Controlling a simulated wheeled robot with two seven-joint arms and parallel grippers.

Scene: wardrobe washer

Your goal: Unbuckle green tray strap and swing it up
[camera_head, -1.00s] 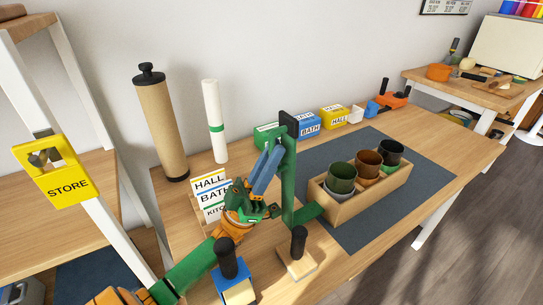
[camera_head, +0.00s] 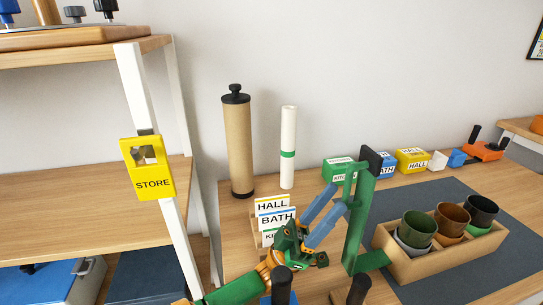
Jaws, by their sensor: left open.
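The green strap (camera_head: 358,225) stands upright at the left end of a wooden tray (camera_head: 404,266), with a black piece at its top and a green foot reaching to the tray. The tray holds a green pot (camera_head: 418,228), a brown pot (camera_head: 451,219) and a dark pot (camera_head: 481,211). My left gripper (camera_head: 338,198) is open, its blue fingers slanting up beside the strap's upper left side. I cannot tell whether they touch it. Any buckle detail is too small to tell. My right gripper is not in view.
A sign stand (camera_head: 275,220) is just behind my left gripper. Black-handled blocks (camera_head: 281,282) (camera_head: 358,288) stand in front. A tan cylinder (camera_head: 239,145) and a white roll (camera_head: 288,150) stand behind, with small boxes (camera_head: 411,160) at the back. A yellow STORE tag (camera_head: 148,170) hangs on the shelf post.

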